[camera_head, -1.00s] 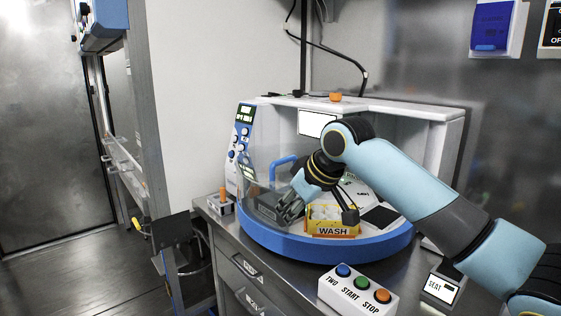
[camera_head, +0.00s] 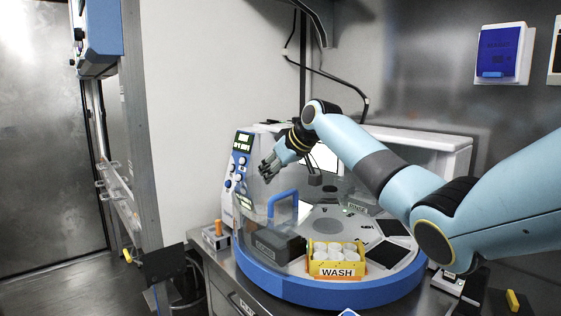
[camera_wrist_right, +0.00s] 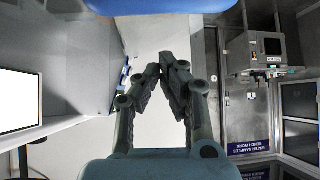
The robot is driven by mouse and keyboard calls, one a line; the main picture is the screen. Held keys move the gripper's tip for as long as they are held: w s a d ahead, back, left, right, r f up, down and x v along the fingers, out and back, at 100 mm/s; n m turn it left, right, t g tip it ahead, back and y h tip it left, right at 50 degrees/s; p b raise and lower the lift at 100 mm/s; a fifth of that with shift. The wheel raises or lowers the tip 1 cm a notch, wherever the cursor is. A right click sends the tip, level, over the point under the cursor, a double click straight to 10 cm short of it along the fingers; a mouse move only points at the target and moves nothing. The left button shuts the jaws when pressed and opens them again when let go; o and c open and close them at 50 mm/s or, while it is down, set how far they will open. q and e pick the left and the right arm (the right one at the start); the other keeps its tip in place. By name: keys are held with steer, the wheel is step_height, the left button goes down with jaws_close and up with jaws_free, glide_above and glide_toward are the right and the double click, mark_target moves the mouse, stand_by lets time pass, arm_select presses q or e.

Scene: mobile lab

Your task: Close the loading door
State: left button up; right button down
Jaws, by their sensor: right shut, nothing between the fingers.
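The loading door (camera_head: 262,205) is a clear curved panel with a blue handle (camera_head: 284,197). It stands around the left part of the machine's round front. The front right side, by the wash rack, looks uncovered, though the clear panel's edges are hard to make out. My right gripper (camera_head: 266,171) is shut and empty. It is above and a little left of the handle in the head view, apart from it. In the right wrist view its fingertips (camera_wrist_right: 168,58) meet, with nothing between them. My left gripper is out of view.
A yellow WASH rack (camera_head: 337,262) with white-topped containers sits inside the blue rim (camera_head: 330,291), beside a dark grey block (camera_head: 278,244). A control panel (camera_head: 239,168) stands at the left. A small box with an orange knob (camera_head: 217,236) stands on the bench left of the machine.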

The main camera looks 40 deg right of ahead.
mark_target(281, 208)
steer(key=s, duration=0.2)
steer(key=s+f+p, duration=0.1)
steer(key=shift+d+f, duration=0.1)
steer(key=shift+d, duration=0.3)
steer(key=shift+s+f, duration=0.1)
steer(key=shift+s, duration=0.2)
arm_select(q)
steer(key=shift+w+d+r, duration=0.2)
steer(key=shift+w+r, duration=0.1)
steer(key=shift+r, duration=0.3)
arm_select(e)
steer(key=shift+f, duration=0.1)
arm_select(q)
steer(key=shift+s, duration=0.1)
